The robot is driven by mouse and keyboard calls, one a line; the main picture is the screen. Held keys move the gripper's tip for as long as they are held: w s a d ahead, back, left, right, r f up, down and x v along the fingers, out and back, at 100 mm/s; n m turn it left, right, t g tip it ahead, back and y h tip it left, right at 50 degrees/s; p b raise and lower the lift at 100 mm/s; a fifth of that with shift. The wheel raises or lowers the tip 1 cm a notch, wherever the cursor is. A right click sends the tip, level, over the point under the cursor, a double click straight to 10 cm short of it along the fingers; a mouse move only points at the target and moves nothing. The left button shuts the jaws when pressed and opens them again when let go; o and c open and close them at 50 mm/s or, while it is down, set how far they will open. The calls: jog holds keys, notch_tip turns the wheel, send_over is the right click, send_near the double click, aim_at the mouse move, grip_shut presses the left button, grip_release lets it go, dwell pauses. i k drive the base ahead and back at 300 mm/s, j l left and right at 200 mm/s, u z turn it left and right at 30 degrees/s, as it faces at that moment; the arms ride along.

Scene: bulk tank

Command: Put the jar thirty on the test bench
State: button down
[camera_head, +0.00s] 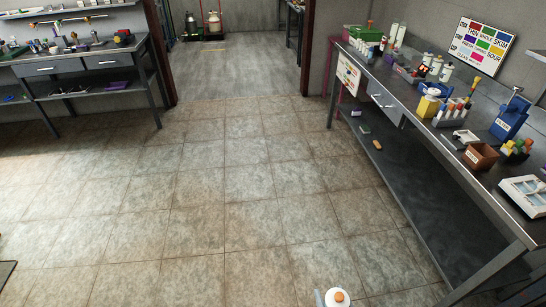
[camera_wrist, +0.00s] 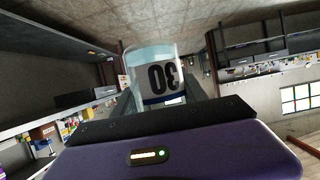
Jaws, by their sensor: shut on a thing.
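The jar thirty (camera_wrist: 150,62) is a clear jar with a white label that reads 30, upside down in the wrist view. The jar is held clear of any bench.
Another bench (camera_head: 95,52) with drawers and small tools stands at the left. A doorway (camera_head: 235,75) opens between them. The tiled floor (camera_head: 220,190) is clear. The right bench's top is crowded, with a blue stand (camera_head: 510,118) and a brown box (camera_head: 480,156) near its front end.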

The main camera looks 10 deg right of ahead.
aim_at(408, 98)
jog(key=i, duration=0.85)
jog(key=i+z, duration=0.1)
jog(key=i, duration=0.75)
jog(key=i+j+z, duration=0.1)
jog(key=i, duration=0.8)
jog(key=i+z, duration=0.25)
jog(key=i, duration=0.3)
jog(key=i+j+z, duration=0.3)
jog(key=i, duration=0.2)
jog(key=l, duration=0.1)
